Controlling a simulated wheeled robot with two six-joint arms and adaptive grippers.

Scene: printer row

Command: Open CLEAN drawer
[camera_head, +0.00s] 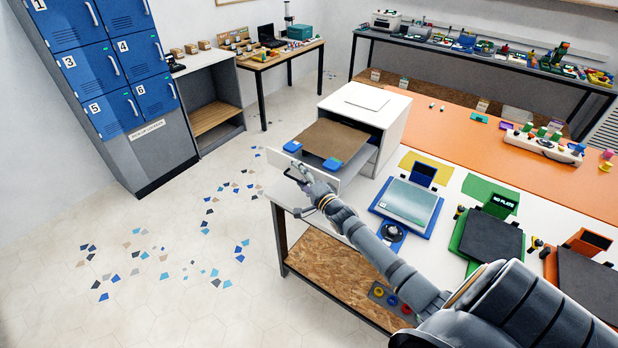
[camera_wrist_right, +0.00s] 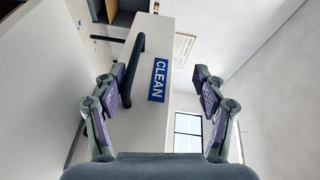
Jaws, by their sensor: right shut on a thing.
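The CLEAN drawer is pulled out of a white cabinet (camera_head: 388,118) at the table's left end. Its white front panel (camera_head: 284,163) faces left, and a brown board (camera_head: 328,140) with blue corner pieces lies in it. The wrist view shows the blue CLEAN label (camera_wrist_right: 159,80) and the dark bar handle (camera_wrist_right: 133,68) on the panel. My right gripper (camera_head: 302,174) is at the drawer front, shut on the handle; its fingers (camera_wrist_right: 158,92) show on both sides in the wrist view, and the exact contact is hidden. My left gripper is out of view.
Blue numbered lockers (camera_head: 110,70) stand at the back left. The tiled floor (camera_head: 170,285) left of the drawer is free.

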